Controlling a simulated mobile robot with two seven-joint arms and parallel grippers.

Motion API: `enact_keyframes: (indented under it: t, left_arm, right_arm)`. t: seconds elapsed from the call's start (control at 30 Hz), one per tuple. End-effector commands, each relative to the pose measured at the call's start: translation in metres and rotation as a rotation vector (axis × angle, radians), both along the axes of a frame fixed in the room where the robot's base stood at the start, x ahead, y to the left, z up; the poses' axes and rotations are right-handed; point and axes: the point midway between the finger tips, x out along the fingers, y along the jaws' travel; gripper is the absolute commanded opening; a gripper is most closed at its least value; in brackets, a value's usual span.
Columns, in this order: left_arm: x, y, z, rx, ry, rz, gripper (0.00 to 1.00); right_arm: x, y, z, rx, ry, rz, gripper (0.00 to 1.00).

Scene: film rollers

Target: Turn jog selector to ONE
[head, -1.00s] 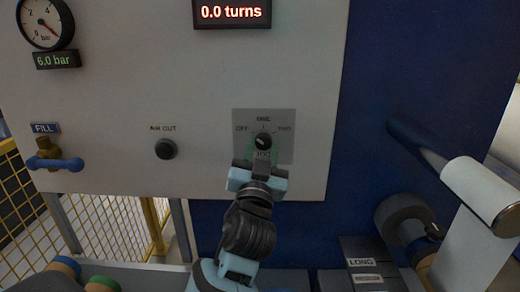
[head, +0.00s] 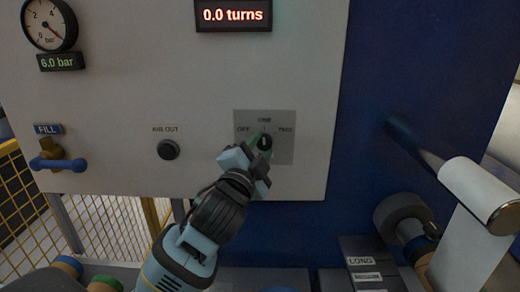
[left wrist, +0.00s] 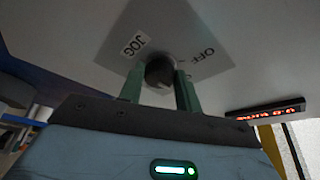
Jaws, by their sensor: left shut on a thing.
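The jog selector is a dark round knob (head: 266,143) on a grey plate (head: 284,155) marked OFF, ONE and TWO, with ONE at the top. My left gripper (head: 261,141) comes at it from the lower left, tilted, with its green fingers at the knob. In the left wrist view the knob (left wrist: 160,71) sits between the two fingers of my left gripper (left wrist: 160,80), which is shut on it. The JOG and OFF labels show beside it there. Which mark the knob points at cannot be told. My right gripper is not in view.
A display (head: 233,15) reads 0.0 turns. A white roller (head: 478,190) juts out at the right.

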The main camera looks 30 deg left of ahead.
Motion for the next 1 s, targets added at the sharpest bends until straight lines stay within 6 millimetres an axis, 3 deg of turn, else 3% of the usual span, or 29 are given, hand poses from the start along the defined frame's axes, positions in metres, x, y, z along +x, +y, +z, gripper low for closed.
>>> enact_keyframes:
  t: [0.7,0.73,0.87,1.0]
  left_arm:
    - [-0.0002,0.0016,0.003,0.067,0.028,0.003,0.11]
    - [-0.0002,0.0016,0.003,0.067,0.028,0.003,0.36]
    - [-0.0002,0.0013,0.0026,0.066,0.029,0.003,0.53]
    - [-0.0003,0.001,0.0019,0.066,0.03,0.002,0.55]
  right_arm:
    - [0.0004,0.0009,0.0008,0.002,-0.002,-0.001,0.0]
    - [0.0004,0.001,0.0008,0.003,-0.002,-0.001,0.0]
    - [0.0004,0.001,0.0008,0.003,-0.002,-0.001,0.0]
    - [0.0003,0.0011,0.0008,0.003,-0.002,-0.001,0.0]
